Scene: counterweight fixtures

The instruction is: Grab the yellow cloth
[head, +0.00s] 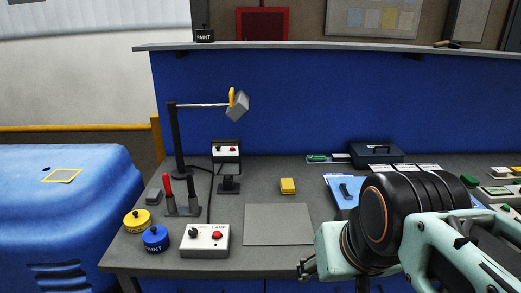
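No item is clearly recognisable as a yellow cloth in the head view. A small yellow block-like item (288,186) lies on the grey bench, behind a flat grey plate. A narrow yellow piece (232,97) sits on the lamp arm beside the tilted grey lamp head; I cannot tell if it is fabric. A flat yellow-edged patch (62,176) lies on the blue rounded body at left. My gripper (307,268) is at the bench's front edge, low in the picture, apart from all three. Its fingers are small and partly hidden, so their opening is unclear.
The desk lamp (177,140) stands at the bench's left. Near it are red and black handled tools (181,198), yellow (137,220) and blue (155,239) paint tins, and a switch box (205,240). The grey plate (278,225) is bare. A dark case (375,153) stands at the back.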

